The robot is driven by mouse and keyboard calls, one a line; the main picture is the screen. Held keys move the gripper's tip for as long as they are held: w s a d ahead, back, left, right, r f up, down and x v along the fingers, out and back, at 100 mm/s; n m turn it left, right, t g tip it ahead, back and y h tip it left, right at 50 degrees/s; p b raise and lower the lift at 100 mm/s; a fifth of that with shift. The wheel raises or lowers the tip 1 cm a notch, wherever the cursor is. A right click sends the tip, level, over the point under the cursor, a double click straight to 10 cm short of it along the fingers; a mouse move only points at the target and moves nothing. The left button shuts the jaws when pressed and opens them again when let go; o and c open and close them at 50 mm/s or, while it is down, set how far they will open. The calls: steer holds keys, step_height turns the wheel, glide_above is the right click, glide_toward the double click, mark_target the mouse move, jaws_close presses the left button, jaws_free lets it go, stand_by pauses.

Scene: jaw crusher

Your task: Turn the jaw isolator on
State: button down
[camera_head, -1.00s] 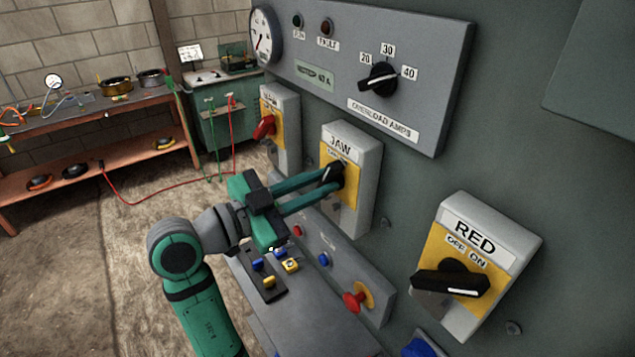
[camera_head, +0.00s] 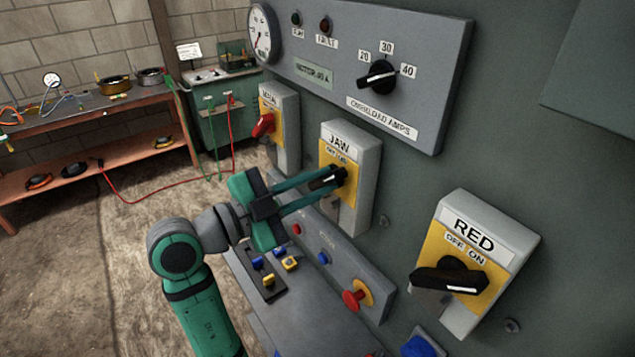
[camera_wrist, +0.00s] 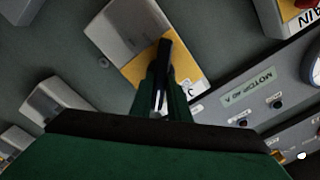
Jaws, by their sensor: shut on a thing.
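The jaw isolator (camera_head: 349,147) is a light grey box with a yellow plate, a JAW label and a black rotary handle (camera_head: 328,179). My gripper (camera_head: 328,182) reaches in from the left with its fingers shut on that handle. In the head view the handle lies slanted, nearer to level than upright. In the wrist view the fingers (camera_wrist: 163,95) close around the black handle (camera_wrist: 165,68) in front of the yellow plate (camera_wrist: 190,82). The fingers hide part of the handle and of the OFF/ON marks.
The overload panel (camera_head: 340,60) is above. A lower console has a red button (camera_head: 352,299) and coloured switches (camera_head: 290,264). A workbench (camera_head: 100,120) stands at far left.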

steer(key=shift+f, duration=0.1)
steer(key=c, duration=1.7)
jaws_free()
steer(key=shift+a, duration=0.1)
steer(key=v, duration=1)
steer(key=shift+s+a, duration=0.25)
steer(key=shift+s, duration=0.05)
